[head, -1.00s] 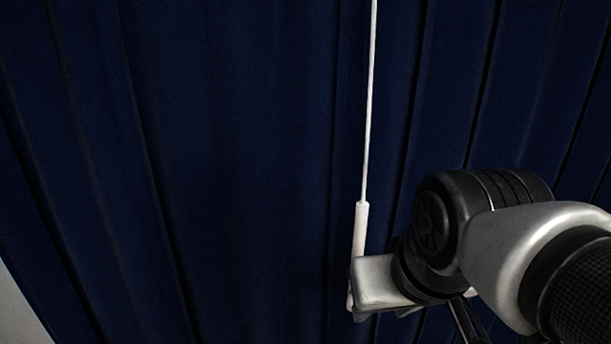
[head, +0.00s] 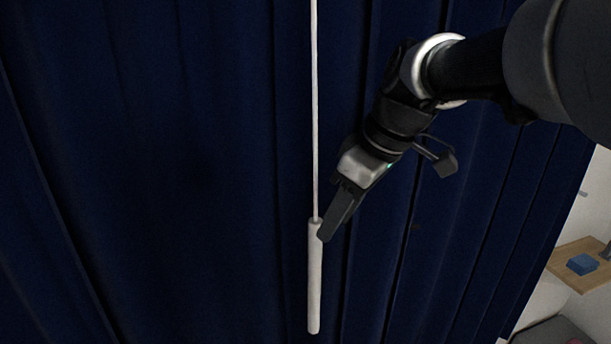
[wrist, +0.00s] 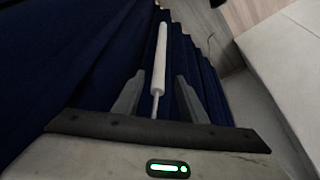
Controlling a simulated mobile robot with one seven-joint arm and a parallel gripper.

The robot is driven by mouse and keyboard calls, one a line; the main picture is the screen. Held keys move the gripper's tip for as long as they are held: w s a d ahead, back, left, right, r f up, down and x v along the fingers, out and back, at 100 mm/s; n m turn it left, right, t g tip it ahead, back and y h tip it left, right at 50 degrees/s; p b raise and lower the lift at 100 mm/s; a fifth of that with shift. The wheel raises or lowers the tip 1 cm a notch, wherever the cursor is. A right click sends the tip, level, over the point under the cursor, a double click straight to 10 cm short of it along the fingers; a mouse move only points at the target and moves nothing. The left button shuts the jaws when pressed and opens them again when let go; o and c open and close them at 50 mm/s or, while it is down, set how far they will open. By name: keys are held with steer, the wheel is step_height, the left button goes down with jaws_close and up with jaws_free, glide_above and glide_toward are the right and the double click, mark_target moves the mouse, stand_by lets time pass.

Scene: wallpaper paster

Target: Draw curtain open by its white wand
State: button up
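The dark blue curtain (head: 200,180) hangs in folds across most of the head view. Its white wand hangs in front of it, with a thin rod (head: 315,120) above and a thicker handle (head: 315,285) below. My gripper (head: 324,236) reaches in from the upper right, its fingertips by the top of the handle. In the wrist view my gripper (wrist: 160,78) is open, with its two fingers apart on either side of the wand. The handle (wrist: 160,50) extends beyond the fingertips, and the thin rod runs back between the fingers. Visible gaps separate the wand from both fingers.
The curtain's right edge shows at the lower right of the head view. The wrist view shows a pale surface (wrist: 290,50) at the right.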

mark_target(315, 257)
steer(key=x, duration=1.2)
steer(key=shift+c, duration=0.3)
jaws_close()
